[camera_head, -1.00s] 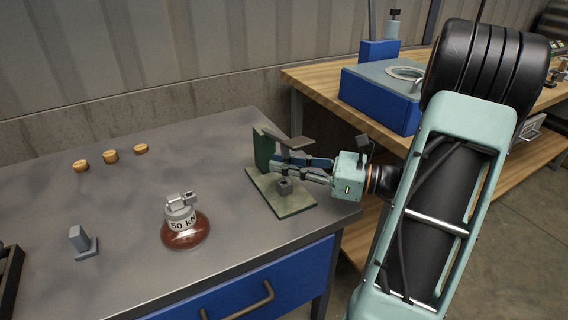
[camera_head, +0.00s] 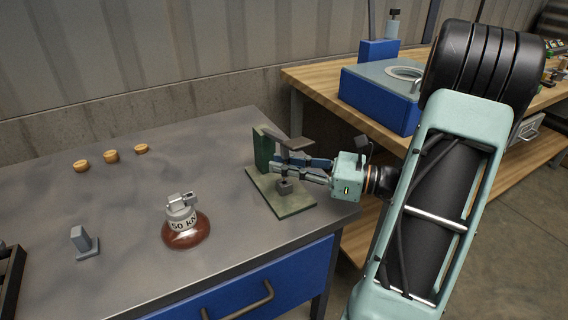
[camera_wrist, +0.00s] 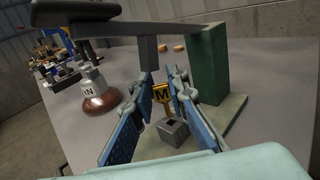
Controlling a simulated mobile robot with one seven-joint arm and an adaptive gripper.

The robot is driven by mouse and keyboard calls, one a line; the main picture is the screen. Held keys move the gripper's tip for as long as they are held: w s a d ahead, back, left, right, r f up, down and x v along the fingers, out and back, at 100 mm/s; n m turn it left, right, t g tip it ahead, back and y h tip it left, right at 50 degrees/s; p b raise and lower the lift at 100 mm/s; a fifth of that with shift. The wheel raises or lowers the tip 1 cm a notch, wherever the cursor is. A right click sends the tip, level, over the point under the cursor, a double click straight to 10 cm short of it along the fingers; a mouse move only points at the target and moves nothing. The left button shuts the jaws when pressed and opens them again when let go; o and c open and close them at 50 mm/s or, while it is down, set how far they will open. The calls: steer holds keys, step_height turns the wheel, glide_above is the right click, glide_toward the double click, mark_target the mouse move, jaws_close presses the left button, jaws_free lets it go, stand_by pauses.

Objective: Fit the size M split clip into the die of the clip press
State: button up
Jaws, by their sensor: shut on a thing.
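My gripper (camera_head: 280,166) reaches in from the right between the arm and base plate of the clip press (camera_head: 262,151). In the wrist view, my gripper (camera_wrist: 163,86) has its two blue-padded fingers on either side of the gold size M split clip (camera_wrist: 162,97), which it holds upright with the letter M facing the camera. The die (camera_wrist: 174,134) is a small grey block with a dark slot in its top. The clip's lower end is at or just above the slot; I cannot tell whether it is inside. The clip is hidden in the head view, where the die (camera_head: 285,188) shows below the fingers.
The press's green column (camera_wrist: 212,65) and overhead arm are close to the fingers. A brown insulator (camera_head: 187,232) marked 50 kN stands left of the press. Several small gold pieces (camera_head: 111,156) lie at the back. A grey block (camera_head: 82,240) stands at left.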

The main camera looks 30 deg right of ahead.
steer(key=shift+f+b, duration=0.65)
steer(key=shift+f, duration=0.65)
steer(key=o, duration=0.8)
steer(key=v, duration=1.2)
